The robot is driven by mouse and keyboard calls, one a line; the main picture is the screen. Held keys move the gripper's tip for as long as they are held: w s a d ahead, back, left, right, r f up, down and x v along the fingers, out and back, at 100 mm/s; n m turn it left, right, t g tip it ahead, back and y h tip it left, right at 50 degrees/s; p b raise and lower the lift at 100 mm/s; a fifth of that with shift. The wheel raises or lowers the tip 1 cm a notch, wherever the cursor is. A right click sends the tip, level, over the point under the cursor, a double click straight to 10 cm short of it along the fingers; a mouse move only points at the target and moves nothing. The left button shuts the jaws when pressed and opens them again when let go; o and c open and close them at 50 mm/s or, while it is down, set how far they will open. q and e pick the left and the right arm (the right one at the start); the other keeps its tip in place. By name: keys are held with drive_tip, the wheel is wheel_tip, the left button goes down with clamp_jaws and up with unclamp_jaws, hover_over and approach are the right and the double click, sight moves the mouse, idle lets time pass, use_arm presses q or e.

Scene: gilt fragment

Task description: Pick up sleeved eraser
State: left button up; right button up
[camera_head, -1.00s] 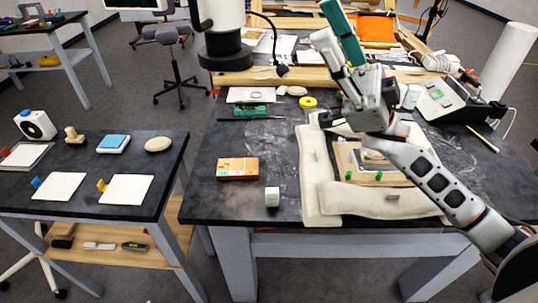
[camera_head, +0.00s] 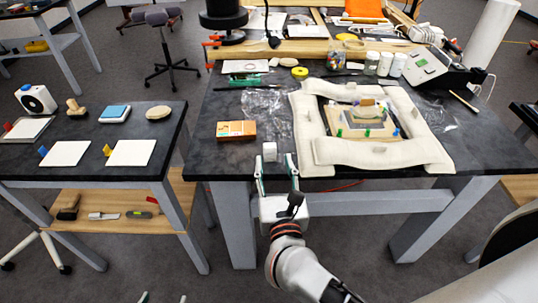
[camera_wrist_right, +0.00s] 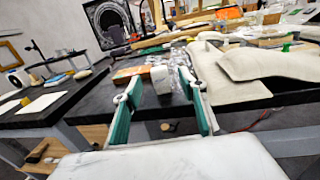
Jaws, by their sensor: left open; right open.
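A small white block, which I take to be the sleeved eraser (camera_head: 270,151), stands at the front edge of the dark table. In the right wrist view the block (camera_wrist_right: 160,79) shows white faces and a greyer side, between and just beyond the fingertips. My right gripper (camera_head: 275,160) is open, its green-lined fingers pointing at the block from the front edge. The wrist view shows the same gripper (camera_wrist_right: 158,82) with a finger on either side of the gap, apparently not gripping. My left gripper (camera_head: 163,298) shows only as two spread fingertips at the bottom edge.
An orange box (camera_head: 236,130) lies left of the block. A padded cream frame (camera_head: 390,156) around a small piece lies to the right. The dark table edge (camera_head: 215,170) is close to the right gripper. A side table (camera_head: 85,175) with white cards stands left.

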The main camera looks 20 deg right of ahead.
sight(270, 149)
drive_tip(key=w, duration=0.5)
drive_tip(key=w+d, duration=0.1)
drive_tip(key=w, duration=0.1)
drive_tip(key=shift+w+f+p, duration=0.2)
drive_tip(key=shift+f+p, duration=0.1)
drive_tip(key=shift+p, duration=0.1)
clamp_jaws()
